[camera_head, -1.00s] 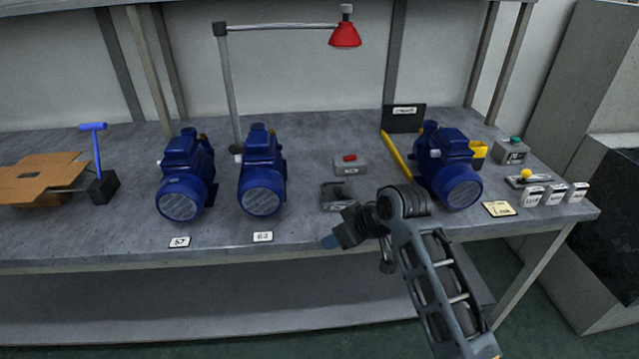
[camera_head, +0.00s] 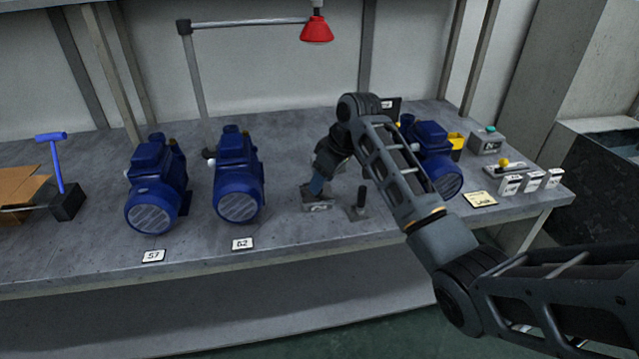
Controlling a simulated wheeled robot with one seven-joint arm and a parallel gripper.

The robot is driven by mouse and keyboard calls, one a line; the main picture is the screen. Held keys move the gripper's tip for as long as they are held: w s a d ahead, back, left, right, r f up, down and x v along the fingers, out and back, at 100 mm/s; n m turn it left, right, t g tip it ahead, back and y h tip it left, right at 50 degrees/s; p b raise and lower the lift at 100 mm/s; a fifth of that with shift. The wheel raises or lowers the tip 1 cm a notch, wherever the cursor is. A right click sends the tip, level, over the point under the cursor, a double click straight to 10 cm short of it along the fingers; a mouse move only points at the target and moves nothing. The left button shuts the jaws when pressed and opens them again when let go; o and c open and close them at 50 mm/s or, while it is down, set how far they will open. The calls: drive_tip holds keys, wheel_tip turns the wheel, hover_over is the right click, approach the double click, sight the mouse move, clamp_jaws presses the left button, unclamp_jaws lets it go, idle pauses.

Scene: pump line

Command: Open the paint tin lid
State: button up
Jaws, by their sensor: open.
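I cannot make out a paint tin or its lid on the workbench (camera_head: 290,236). My gripper (camera_head: 315,186) points down over the middle of the bench, just above or at a small grey labelled block (camera_head: 317,206). I cannot tell whether it touches the block. My arm covers the bench area behind the gripper.
Blue pumps stand left of the gripper (camera_head: 238,180) (camera_head: 155,185) and right, partly behind my arm (camera_head: 432,160). A red lamp (camera_head: 316,30) hangs above. Small labelled boxes (camera_head: 533,181) and a yellow-knobbed box (camera_head: 503,165) sit at right. Cardboard (camera_head: 22,188) lies far left.

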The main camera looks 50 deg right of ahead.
drive_tip(key=shift+x, duration=1.25)
clamp_jaws()
